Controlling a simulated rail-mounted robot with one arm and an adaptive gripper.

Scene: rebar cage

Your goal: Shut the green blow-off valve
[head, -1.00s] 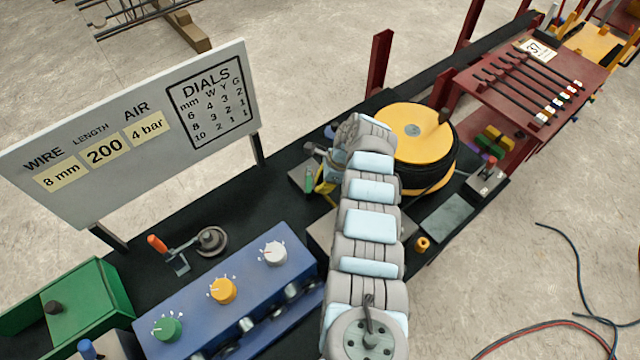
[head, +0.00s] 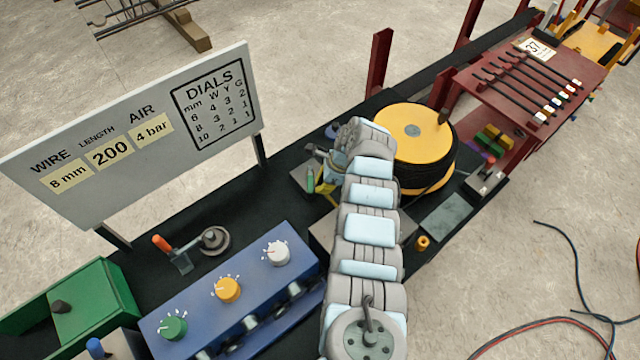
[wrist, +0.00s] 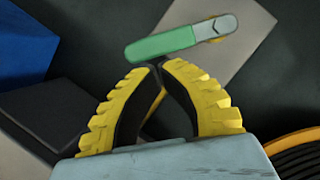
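The green blow-off valve's handle (wrist: 165,45) shows in the wrist view as a green lever with a grey end, slanting up to the right just beyond my fingertips. In the head view the green handle (head: 311,181) is small and stands beside my gripper (head: 326,172), which is partly hidden by my arm. In the wrist view my gripper (wrist: 158,66) has its yellow fingers bowed, with the tips together or nearly so. I see nothing held between them. The tips are close to the handle; I cannot tell whether they touch it. The valve body is not clearly visible.
A yellow-topped reel (head: 410,130) stands right of my gripper. A blue box with dials (head: 235,305) lies in front left, and a sign board (head: 130,135) stands behind it. An orange-handled lever (head: 180,255) is between them. A red rack (head: 520,85) is at right.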

